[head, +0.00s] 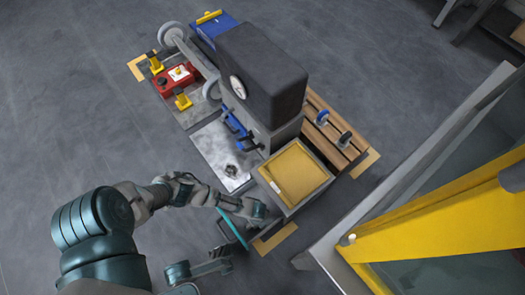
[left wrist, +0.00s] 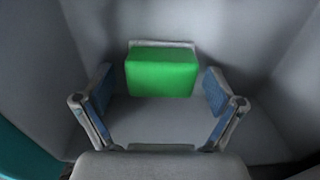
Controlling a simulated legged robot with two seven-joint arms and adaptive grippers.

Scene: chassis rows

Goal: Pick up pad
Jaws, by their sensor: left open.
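A bright green block (left wrist: 162,73), which looks like the pad, is seen in the left wrist view against a small light plate on a grey surface. My left gripper is open in the left wrist view (left wrist: 158,108), with one blue-lined finger on each side of the block's near part. The fingers stand apart from the block, and nothing is held. In the head view my left gripper (head: 257,210) is low beside the grey box with a yellow top (head: 300,176). The green block is hidden there.
A dark block with a gauge (head: 258,75) stands tall behind the box. A wooden rack (head: 327,132) is to its right, and a red case (head: 174,80) at the far left. A yellow-framed structure (head: 440,222) fills the lower right. The floor at the left is clear.

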